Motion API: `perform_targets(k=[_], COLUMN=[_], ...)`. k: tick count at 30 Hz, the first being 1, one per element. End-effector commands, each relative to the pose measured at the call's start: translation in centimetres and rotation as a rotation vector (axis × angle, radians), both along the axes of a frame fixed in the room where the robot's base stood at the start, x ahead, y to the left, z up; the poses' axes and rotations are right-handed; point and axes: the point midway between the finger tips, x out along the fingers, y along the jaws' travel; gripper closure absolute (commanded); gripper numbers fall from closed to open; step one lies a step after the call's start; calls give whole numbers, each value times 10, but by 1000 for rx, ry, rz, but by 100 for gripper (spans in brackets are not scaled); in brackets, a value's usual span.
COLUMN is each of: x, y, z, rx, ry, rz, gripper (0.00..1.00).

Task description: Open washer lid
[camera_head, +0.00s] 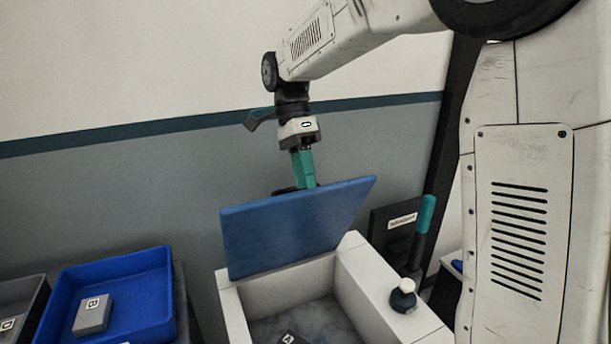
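The washer is an open-topped white box (383,294) in the lower middle of the head view. Its blue lid (290,230) stands raised at the back, tilted up off the opening, so the grey inside shows. My gripper (305,182) points down at the lid's top edge from behind. A teal part shows below its white wrist, and the lid hides its lowest end. I cannot tell whether it touches the lid or whether the fingers are apart.
A dark knob with a white top (404,295) sits on the right rim, beside a teal-tipped lever (425,215). A blue tray (140,283) holding a grey block (92,314) is at left. A wall stands close behind.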

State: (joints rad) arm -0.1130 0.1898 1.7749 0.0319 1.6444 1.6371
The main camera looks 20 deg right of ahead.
Motion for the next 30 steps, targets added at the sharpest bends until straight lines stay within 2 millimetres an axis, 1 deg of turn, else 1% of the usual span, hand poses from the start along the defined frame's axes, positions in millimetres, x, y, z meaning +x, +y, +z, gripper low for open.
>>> perform_targets(k=[1, 4, 14, 17, 30], x=[-5, -9, -10, -6, 24], y=[0, 0, -2, 0, 1], z=[0, 1, 1, 2, 9], rx=[0, 0, 0, 0, 0], ry=[1, 0, 0, 0, 0], rz=[0, 0, 0, 0, 0], gripper=[67, 67, 67, 67, 67])
